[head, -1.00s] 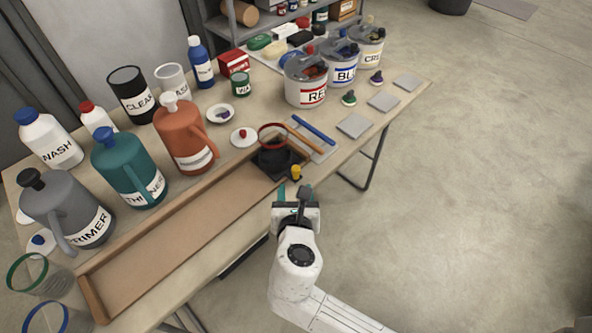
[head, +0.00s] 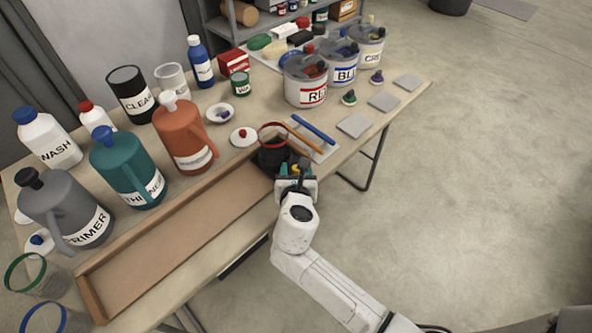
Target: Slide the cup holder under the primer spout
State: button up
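The cup holder (head: 268,168) is a dark block at the right end of a long wooden channel. A clear cup with a red rim (head: 273,146) stands in it. A yellow knob (head: 295,167) is at the holder's near right side. The primer jug (head: 67,209), grey with a black cap, stands beyond the channel's left end; its spout is hard to make out. My gripper (head: 295,171) is at the knob, with its teal-tipped fingers appearing apart on either side of it. The gripper hides the holder's near corner, and I cannot tell whether the fingers touch the knob.
The wooden channel (head: 165,242) is empty left of the holder. The teal thinner jug (head: 128,168) and orange jug (head: 186,138) stand along its far side. Cups with green (head: 25,272) and blue rims stand at the table's left end. An orange stick and blue stick (head: 314,128) lie right of the holder.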

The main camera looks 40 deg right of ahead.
grip_shut()
jog(key=shift+a, duration=0.15)
dwell(0.4)
